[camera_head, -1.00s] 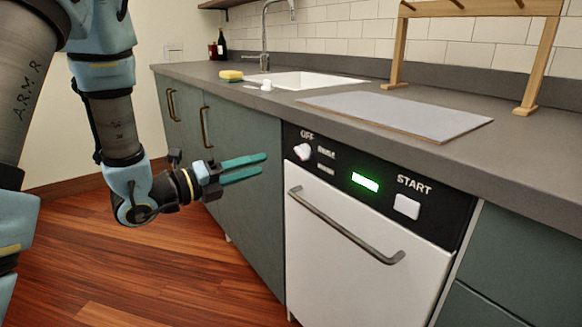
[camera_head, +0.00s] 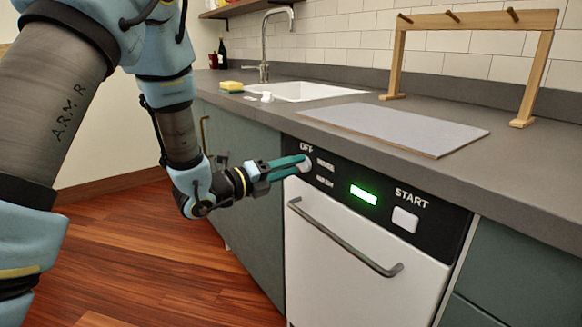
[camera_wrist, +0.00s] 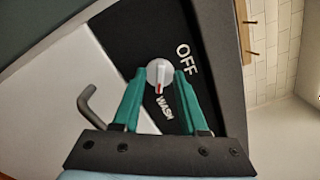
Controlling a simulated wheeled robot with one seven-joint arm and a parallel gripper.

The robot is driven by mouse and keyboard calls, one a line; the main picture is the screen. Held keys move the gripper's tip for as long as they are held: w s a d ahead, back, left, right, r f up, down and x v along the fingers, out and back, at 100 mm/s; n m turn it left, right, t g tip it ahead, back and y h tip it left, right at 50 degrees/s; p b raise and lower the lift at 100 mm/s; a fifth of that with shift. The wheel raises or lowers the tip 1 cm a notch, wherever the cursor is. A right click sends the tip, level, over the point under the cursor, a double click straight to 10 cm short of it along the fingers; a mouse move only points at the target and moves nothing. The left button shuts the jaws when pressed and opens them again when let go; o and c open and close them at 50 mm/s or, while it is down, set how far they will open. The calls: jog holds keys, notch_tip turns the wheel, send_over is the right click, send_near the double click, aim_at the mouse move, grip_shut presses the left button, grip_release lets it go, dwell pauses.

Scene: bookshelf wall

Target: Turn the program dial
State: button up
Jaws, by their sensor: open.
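The program dial (camera_wrist: 160,72) is a round white knob with a red mark, on the dishwasher's black control panel (camera_head: 335,180). In the wrist view it sits between my gripper's two green fingertips (camera_wrist: 161,76), one on each side. The red mark points down the picture toward the word WASH; OFF is printed to the upper right. In the head view my gripper (camera_head: 303,164) reaches the panel from the left and its fingers partly hide the dial (camera_head: 306,165). The jaws are open around the dial; whether either finger touches it I cannot tell.
The dishwasher handle (camera_head: 345,238) juts out below the panel. A green display (camera_head: 363,194) and a START button (camera_head: 405,219) lie to the right. The grey countertop (camera_head: 480,185) overhangs above, with a board (camera_head: 395,128), sink and wooden rack on it.

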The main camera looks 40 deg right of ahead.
grip_shut()
dwell(0.3)
